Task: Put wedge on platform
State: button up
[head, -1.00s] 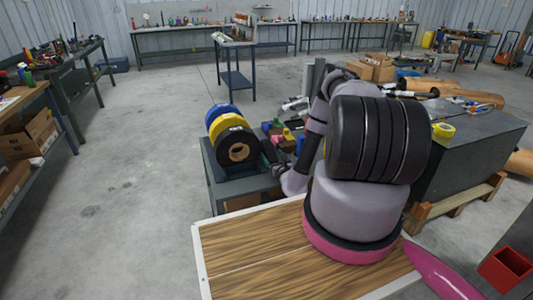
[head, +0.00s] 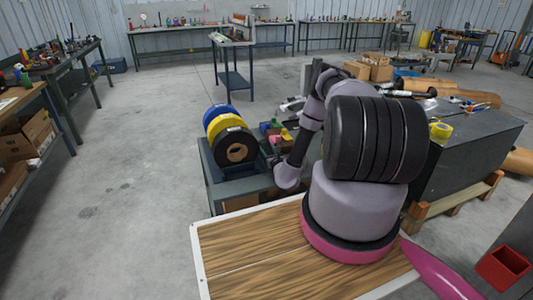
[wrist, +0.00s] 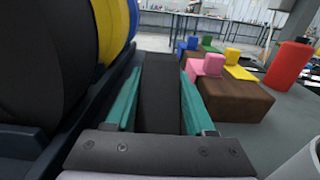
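My gripper shows in the wrist view (wrist: 160,100) with its two teal fingers apart. A dark slab (wrist: 160,88) stands between and beyond the fingers; I cannot tell if it is touched or if it is the wedge. Brown blocks (wrist: 232,100) to the right carry small pink and yellow blocks (wrist: 208,64). Blue and green blocks (wrist: 190,44) stand farther back. No piece is clearly recognizable as the wedge or the platform. In the head view my gripper is low beside the ring rack, small and partly hidden by my arm.
Black, yellow and blue rings (head: 232,145) stand in a rack just left of my gripper. A red cylinder (wrist: 289,65) stands at the right. A grey cabinet (head: 465,150) on a pallet and a wood-topped table (head: 250,262) show in the head view. The floor at left is clear.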

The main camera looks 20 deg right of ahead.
grip_shut()
jog(key=shift+r, duration=0.1)
notch_tip(320, 180, up, 9)
jog(key=shift+f, duration=0.1)
jog(key=shift+a+r, duration=0.1)
jog(key=shift+r, duration=0.55)
notch_tip(320, 180, up, 12)
jog(key=r, duration=0.1)
send_over(267, 147)
jog(key=s+a, duration=0.5)
jog(key=a, duration=0.2)
jog(key=s+a+r, duration=0.1)
jog(key=s+r, duration=0.2)
jog(key=s, duration=0.2)
jog(key=shift+s+a+r, duration=0.2)
jog(key=shift+s, duration=0.1)
jog(key=shift+d, duration=0.1)
